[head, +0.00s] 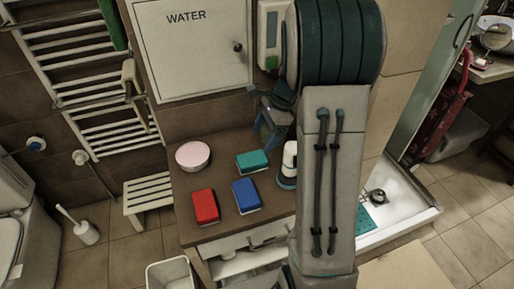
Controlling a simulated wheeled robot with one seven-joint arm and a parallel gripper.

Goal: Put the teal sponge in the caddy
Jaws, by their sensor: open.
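The teal sponge (252,161) lies flat on the brown cabinet top (222,237), towards the back and left of a white bottle. My gripper (266,133) is above and a little right of the teal sponge in the picture. It is open, with nothing seen between its fingers, and apart from the sponge. I cannot make out a caddy for certain; my arm hides the right part of the cabinet top.
A red sponge (205,206), a blue sponge (247,196) and a round pink-topped bowl (192,155) share the cabinet top. The white bottle (289,160) stands close to my arm. A white bin (171,275) is on the floor in front. The top's front left corner is clear.

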